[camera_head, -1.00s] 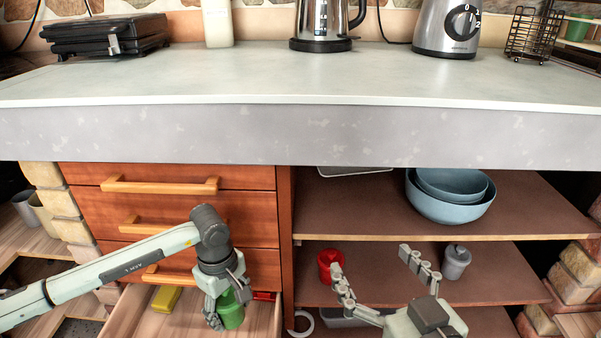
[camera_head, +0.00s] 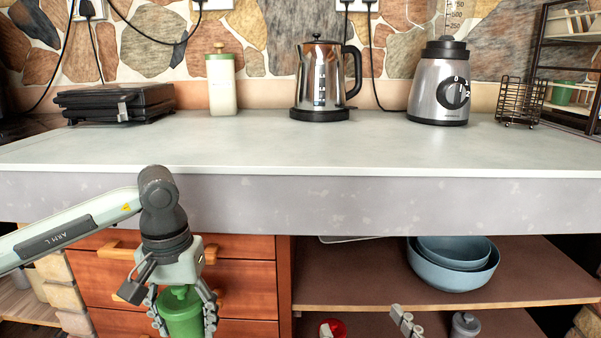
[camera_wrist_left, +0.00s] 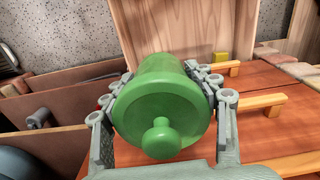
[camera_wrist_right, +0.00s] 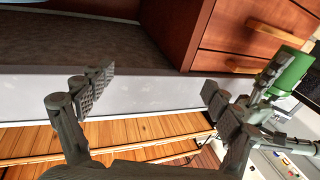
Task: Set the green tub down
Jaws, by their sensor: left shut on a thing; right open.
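The green tub (camera_head: 182,314) has a round lid with a knob and hangs upright in my left gripper (camera_head: 182,308), in front of the drawers and below the counter's edge. In the left wrist view the tub (camera_wrist_left: 162,108) fills the space between the fingers, which press on both its sides. It also shows at the right edge of the right wrist view (camera_wrist_right: 290,70). My right gripper (camera_wrist_right: 150,92) is open and empty, low in front of the shelves; only a fingertip of it shows at the bottom of the head view.
The counter top (camera_head: 270,145) is clear in the middle and front. At its back stand a black grill (camera_head: 115,103), a cream bottle (camera_head: 221,85), a kettle (camera_head: 320,80), a blender (camera_head: 440,85) and a wire basket (camera_head: 518,102). Blue bowls (camera_head: 452,268) sit on the shelf below.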

